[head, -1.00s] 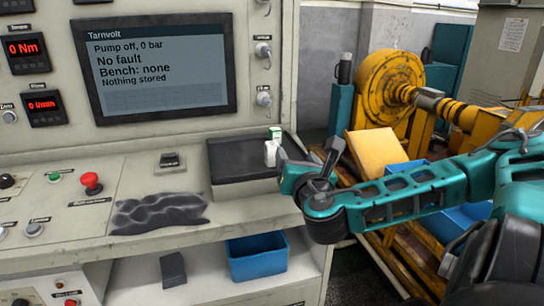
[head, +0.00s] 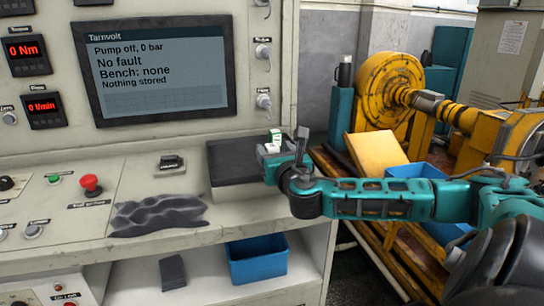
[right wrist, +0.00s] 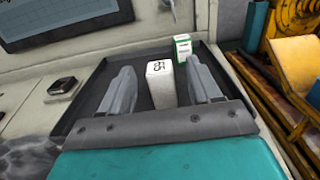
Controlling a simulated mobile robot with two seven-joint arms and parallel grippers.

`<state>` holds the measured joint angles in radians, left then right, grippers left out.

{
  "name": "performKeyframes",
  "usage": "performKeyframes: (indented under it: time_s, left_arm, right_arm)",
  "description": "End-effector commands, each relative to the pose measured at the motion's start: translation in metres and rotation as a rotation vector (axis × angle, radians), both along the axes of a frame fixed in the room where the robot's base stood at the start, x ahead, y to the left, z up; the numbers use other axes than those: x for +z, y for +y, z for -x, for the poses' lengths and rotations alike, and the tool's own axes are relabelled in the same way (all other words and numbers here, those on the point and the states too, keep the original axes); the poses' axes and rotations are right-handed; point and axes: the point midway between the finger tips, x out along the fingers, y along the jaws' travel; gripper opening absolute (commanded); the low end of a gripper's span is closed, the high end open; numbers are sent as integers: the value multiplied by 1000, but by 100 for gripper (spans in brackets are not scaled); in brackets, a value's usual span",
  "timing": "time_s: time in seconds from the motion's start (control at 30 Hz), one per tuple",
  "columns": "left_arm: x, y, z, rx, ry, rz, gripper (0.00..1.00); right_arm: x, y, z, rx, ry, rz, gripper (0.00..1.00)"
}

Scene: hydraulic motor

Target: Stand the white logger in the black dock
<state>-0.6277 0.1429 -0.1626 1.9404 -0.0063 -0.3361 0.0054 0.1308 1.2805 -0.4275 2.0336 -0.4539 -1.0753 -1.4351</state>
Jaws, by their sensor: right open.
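The white logger (right wrist: 160,85), a white block with dark markings on its top, stands in the dark tray (right wrist: 92,98) at the tray's right end. In the head view only a little of the logger (head: 271,148) shows beside my gripper. My right gripper (head: 277,162) is open at the tray's right end. In the right wrist view its two fingers lie either side of the logger, with a visible gap on the left; contact on the right cannot be told. A small black dock-like piece (head: 171,161) sits on the console left of the tray. My left gripper is out of view.
A green and white box (right wrist: 183,47) stands just behind the logger. A dark rumpled mat (head: 158,215) lies on the console front, near the red button (head: 91,184). A blue bin (head: 257,262) and a dark block (head: 173,272) are on the shelf below.

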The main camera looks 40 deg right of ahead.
Motion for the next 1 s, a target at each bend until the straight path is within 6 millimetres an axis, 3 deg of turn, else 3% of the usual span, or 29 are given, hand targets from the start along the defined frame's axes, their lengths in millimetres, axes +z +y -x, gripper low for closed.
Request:
performKeyframes:
  time_s: [0.2,0.5,1.0]
  left_arm:
    - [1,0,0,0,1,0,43]
    - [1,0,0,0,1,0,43]
    - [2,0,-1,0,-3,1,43]
  right_arm:
    - [0,-12,-23,-2,-2,-1,63]
    - [-1,-13,-26,0,0,0,63]
    - [-1,-13,-25,0,0,0,15]
